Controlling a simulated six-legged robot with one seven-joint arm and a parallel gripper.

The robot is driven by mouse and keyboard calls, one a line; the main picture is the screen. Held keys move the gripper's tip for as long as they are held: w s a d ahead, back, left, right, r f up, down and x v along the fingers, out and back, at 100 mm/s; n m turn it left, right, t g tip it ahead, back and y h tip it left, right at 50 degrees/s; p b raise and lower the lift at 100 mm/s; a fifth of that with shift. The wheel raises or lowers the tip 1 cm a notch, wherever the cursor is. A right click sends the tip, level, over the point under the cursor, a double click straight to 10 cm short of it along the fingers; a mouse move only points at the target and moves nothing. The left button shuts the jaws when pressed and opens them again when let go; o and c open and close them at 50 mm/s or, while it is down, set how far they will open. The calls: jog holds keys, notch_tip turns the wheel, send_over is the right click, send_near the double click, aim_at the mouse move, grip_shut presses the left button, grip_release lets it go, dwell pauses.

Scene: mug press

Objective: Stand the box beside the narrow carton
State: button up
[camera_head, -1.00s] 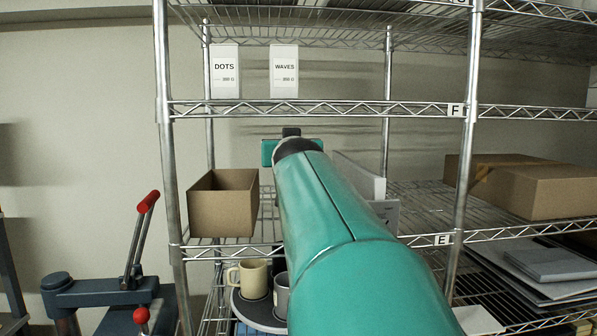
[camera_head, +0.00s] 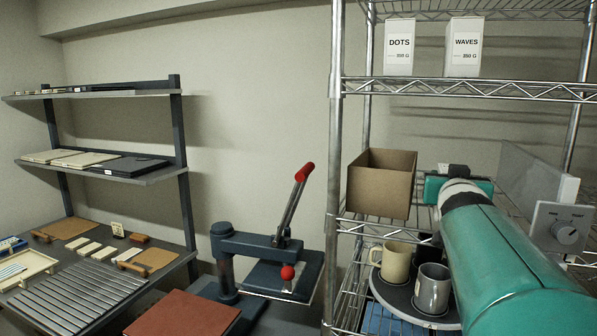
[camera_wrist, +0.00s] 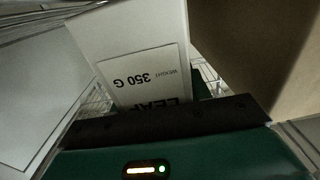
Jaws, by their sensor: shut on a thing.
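In the wrist view a white box (camera_wrist: 143,80) with a label reading "LEAF" and "350 G" upside down sits at my gripper (camera_wrist: 175,118). My gripper is shut on this box. In the head view my gripper (camera_head: 455,178) is at the shelf E level, just right of the open brown carton, and my arm hides most of what it holds. Two white cartons, DOTS (camera_head: 399,48) and WAVES (camera_head: 464,48), stand upright on shelf F with a gap between them. I cannot tell which one is the narrow carton.
The open brown carton (camera_head: 381,184) stands close left of my gripper; its wall fills the wrist view's right (camera_wrist: 262,50). A pale panel (camera_head: 535,185) and a knob unit (camera_head: 560,228) are to the right. Mugs (camera_head: 396,262) stand below. A press (camera_head: 270,255) is left of the rack.

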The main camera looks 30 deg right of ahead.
jog(key=shift+f, duration=0.15)
jog(key=o, duration=1.2)
jog(key=shift+s, duration=0.1)
